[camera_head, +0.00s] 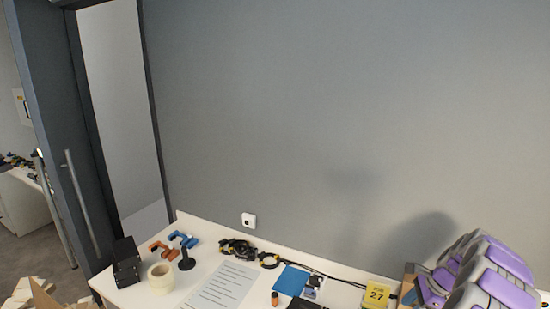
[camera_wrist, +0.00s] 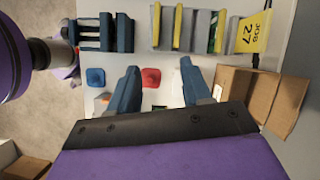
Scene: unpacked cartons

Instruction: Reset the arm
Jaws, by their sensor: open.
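My gripper (camera_wrist: 160,66) shows in the wrist view with two blue-grey fingers spread wide apart. It is open, and nothing is held between the fingers. A light table surface lies beyond them, with a small red object (camera_wrist: 151,77) in the gap and a blue object (camera_wrist: 95,77) to the left. In the head view my purple and grey arm is bunched at the lower right, over the table's right end. I cannot make out the fingers there.
The white table (camera_head: 205,262) runs along a grey wall. It holds a black box (camera_head: 126,262), tape roll (camera_head: 161,278), paper sheet (camera_head: 222,287), cables (camera_head: 238,248) and yellow 27 sign (camera_head: 376,294). An open cardboard box (camera_wrist: 245,95) stands right of my gripper in the wrist view.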

